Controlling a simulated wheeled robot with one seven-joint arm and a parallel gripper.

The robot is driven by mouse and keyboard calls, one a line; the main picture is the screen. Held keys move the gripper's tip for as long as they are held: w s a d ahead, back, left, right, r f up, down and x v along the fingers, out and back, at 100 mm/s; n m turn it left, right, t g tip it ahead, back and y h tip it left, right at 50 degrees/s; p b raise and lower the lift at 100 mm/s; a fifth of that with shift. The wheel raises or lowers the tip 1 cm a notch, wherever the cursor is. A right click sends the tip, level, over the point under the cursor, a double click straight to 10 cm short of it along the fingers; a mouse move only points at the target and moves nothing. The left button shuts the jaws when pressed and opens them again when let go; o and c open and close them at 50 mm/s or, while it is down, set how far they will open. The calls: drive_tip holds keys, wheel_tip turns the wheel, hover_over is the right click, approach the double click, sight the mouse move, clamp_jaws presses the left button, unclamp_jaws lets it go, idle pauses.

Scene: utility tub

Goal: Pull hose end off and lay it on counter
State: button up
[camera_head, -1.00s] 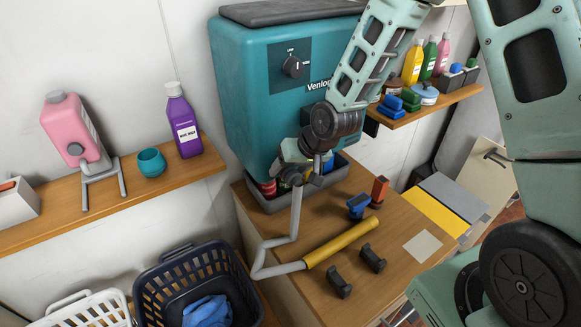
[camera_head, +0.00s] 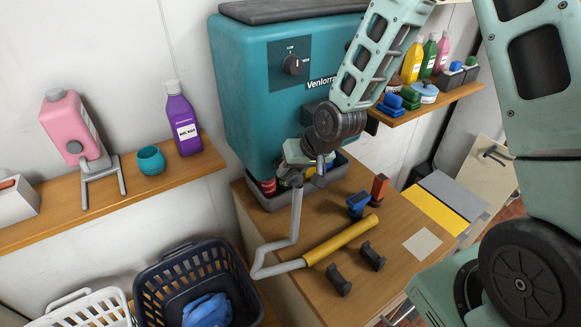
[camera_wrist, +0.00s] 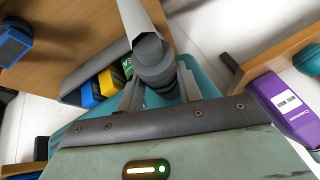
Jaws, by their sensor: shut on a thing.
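The hose is a bent light grey tube (camera_head: 297,215) with a yellow sleeve (camera_head: 340,241), running along the wooden counter (camera_head: 405,275). Its upper end stands up beside the teal machine (camera_head: 245,90). My gripper (camera_head: 303,172) is at that upper end, low in front of the machine. In the wrist view my gripper (camera_wrist: 158,88) is shut on the grey ribbed hose end (camera_wrist: 154,58), with one finger on each side. The tube runs on from it toward the top of the picture. Whether the hose end still touches a fitting on the machine is hidden.
A grey bin (camera_head: 325,180) with small containers stands under the machine. Two dark cradles (camera_head: 338,280) and blue and red blocks (camera_head: 357,204) are on the counter. A pale square (camera_head: 422,243) lies at right. A dark basket (camera_head: 195,295) is below left.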

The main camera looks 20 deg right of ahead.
sight(297, 184)
drive_tip(key=shift+s+d, duration=0.25)
drive_tip(key=shift+s, duration=0.35)
drive_tip(key=shift+s, duration=0.35)
drive_tip(key=shift+s+d, duration=0.2)
drive_tip(key=shift+s, duration=0.5)
drive_tip(key=shift+s, duration=0.4)
